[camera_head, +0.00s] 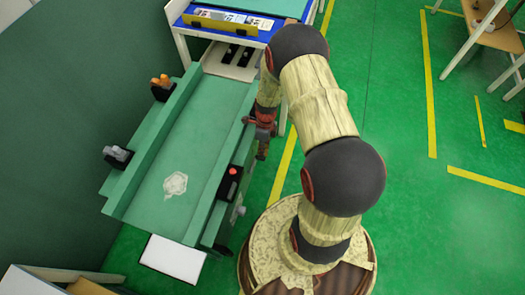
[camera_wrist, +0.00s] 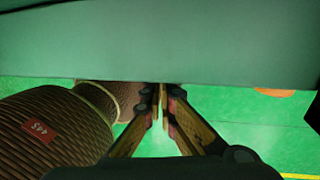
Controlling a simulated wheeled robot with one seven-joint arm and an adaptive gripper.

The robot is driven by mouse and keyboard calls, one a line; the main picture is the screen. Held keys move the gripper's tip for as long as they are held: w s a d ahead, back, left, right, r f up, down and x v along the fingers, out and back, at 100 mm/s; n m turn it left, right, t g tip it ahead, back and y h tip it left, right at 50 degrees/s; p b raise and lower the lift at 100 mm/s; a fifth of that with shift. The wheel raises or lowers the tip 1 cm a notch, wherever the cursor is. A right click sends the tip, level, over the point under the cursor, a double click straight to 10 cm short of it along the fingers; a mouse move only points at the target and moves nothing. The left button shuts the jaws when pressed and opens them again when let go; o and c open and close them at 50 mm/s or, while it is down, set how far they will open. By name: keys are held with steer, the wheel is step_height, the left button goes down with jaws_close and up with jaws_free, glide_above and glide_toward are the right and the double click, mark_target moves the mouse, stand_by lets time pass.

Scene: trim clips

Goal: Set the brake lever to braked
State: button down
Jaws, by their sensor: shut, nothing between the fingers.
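My gripper (camera_head: 262,135) is at the right side of the green conveyor bed (camera_head: 195,150), by its outer rail. In the wrist view my gripper (camera_wrist: 160,94) is shut with nothing between the fingertips, close to a teal panel (camera_wrist: 160,45) across the top. I cannot tell whether it touches the panel. No lever is clearly seen at the fingers. A small grey fitting (camera_head: 238,212) sits on the conveyor's right side, below a black box with a red button (camera_head: 232,172). I cannot tell whether this fitting is the brake lever or how it is set.
A crumpled clear-white item (camera_head: 175,185) lies on the bed. A grey fitting (camera_head: 118,154) and an orange one (camera_head: 161,82) sit on the left rail. A blue table (camera_head: 225,28) stands at the far end. Green floor (camera_head: 390,110) at right is open.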

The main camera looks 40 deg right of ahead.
steer(key=shift+f, duration=0.1)
steer(key=shift+w+d+f, duration=0.1)
steer(key=shift+d+f, duration=0.1)
steer(key=shift+f, duration=0.25)
steer(key=shift+r+p, duration=0.1)
steer(key=shift+p, duration=0.3)
steer(key=shift+r+p, duration=0.65)
steer(key=shift+r, duration=0.05)
steer(key=shift+r, duration=0.1)
step_height(320, 180, up, 13)
steer(key=w+d+p, duration=0.1)
steer(key=d+p, duration=0.1)
steer(key=p, duration=0.4)
steer(key=shift+w+d+r, duration=0.15)
steer(key=shift+w+r, duration=0.05)
steer(key=shift+w, duration=0.2)
